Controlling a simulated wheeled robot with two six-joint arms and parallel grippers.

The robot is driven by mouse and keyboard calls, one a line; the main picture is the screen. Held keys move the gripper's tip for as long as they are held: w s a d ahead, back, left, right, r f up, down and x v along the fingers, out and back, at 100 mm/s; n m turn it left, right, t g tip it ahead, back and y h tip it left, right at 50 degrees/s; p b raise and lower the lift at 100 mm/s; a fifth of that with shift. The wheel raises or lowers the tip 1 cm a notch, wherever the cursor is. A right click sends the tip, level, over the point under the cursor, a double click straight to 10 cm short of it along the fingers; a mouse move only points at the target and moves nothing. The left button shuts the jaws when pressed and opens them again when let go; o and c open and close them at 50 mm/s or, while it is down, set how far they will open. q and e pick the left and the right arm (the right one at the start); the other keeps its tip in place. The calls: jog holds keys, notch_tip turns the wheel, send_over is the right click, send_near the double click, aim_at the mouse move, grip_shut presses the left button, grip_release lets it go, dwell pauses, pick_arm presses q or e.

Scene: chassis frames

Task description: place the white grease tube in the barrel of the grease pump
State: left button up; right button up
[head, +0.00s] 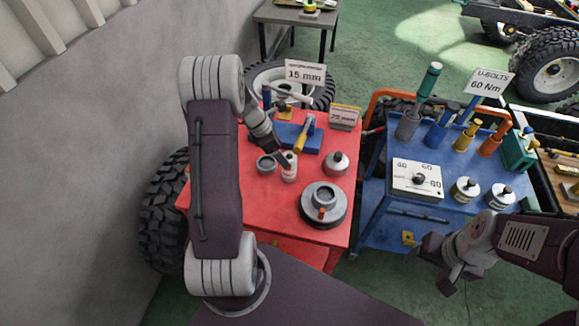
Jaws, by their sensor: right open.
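A small white tube (289,174) stands upright on the red cart top (242,196). My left gripper (284,160) reaches down to its upper end; whether its fingers are closed around it I cannot tell. A wide round grey unit (323,207) with an open-looking raised cylinder and a small orange part stands to the right and nearer; it may be the grease pump. A short grey open cup (267,165) stands just left of the tube. My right gripper (447,274) is open and empty, low in front of the blue cart.
A grey canister (336,163) stands right of the tube. A blue fixture with a yellow handle (302,139) and signs stand behind. The blue cart (377,190) holds tools and canisters. Bare red surface lies at the left front.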

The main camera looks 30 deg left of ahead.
aim_at(288, 157)
pick_arm(q)
jog(key=shift+w+f, duration=0.85)
jog(key=shift+f, duration=0.15)
jog(key=f, duration=0.1)
jog(key=d+f, duration=0.1)
jog(key=shift+w+d+f, duration=0.3)
jog(key=shift+d+f, duration=0.05)
jog(key=shift+f, duration=0.05)
jog(key=shift+s+d+f, duration=0.1)
jog(key=shift+d+f, duration=0.15)
jog(key=shift+f, duration=0.35)
jog(key=shift+w, duration=0.25)
jog(key=c, duration=0.9)
jog(key=shift+s, duration=0.1)
grip_shut()
pick_arm(e)
jog(key=shift+w+a+f, duration=0.1)
jog(key=shift+w+f, duration=0.1)
jog(key=shift+w, duration=0.5)
